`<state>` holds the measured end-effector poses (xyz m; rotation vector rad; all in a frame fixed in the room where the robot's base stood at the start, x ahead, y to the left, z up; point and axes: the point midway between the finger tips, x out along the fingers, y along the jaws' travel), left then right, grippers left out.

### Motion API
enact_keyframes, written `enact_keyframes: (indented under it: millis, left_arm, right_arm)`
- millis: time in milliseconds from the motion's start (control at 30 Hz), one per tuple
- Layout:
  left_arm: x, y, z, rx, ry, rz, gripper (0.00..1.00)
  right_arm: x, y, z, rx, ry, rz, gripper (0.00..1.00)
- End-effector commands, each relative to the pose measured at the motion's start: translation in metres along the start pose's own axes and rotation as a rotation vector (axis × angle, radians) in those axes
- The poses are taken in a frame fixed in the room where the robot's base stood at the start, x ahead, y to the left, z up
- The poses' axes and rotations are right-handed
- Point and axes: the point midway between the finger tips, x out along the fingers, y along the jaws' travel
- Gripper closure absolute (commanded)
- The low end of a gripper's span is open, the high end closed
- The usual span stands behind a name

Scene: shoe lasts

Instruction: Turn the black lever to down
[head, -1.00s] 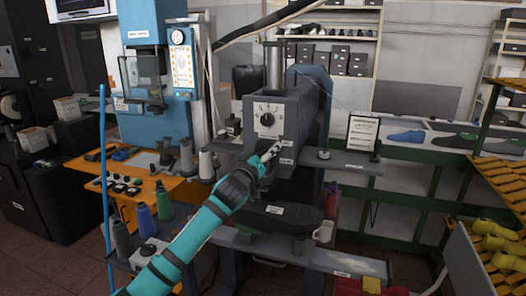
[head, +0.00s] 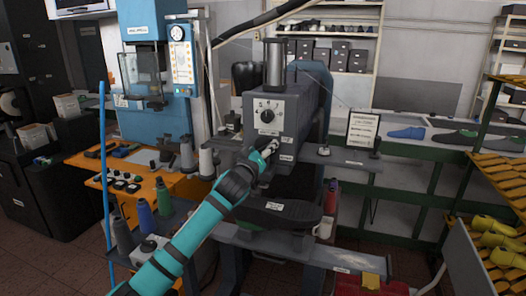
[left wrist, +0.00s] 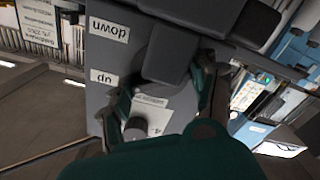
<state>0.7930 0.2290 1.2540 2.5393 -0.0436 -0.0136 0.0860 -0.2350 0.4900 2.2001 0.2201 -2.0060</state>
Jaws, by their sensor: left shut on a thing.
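The black lever (left wrist: 170,55) is on the front of a grey machine (head: 285,110). My left gripper (head: 270,146) is at the lower front face of the machine, shut on the lever. In the left wrist view the gripper's fingers (left wrist: 163,85) stand on either side of the lever's dark body. A "down" label (left wrist: 107,30) and an "up" label (left wrist: 103,78) are beside it on the grey face. The fingers and wrist hide part of the lever, so its exact angle is hard to tell. My right gripper is not in view.
A round dial (head: 267,116) sits above the lever. A black shoe-shaped pad (head: 278,209) is below the gripper. Thread cones (head: 206,163) and an orange table (head: 150,185) are to the left. A sign (head: 362,130) stands on a shelf at right.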

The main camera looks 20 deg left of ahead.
Motion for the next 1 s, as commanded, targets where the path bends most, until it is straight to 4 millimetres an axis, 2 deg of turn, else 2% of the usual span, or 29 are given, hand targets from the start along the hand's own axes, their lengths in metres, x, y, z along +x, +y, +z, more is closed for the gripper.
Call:
enact_keyframes:
  millis: [367, 1000]
  left_arm:
    - [0.000, 0.000, 0.000, 0.175, -0.002, -0.002, 0.72]
    - [0.000, -0.001, -0.001, 0.775, -0.002, -0.001, 0.72]
  right_arm:
    - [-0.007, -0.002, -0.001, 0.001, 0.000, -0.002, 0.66]
    - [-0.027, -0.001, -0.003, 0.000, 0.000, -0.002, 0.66]
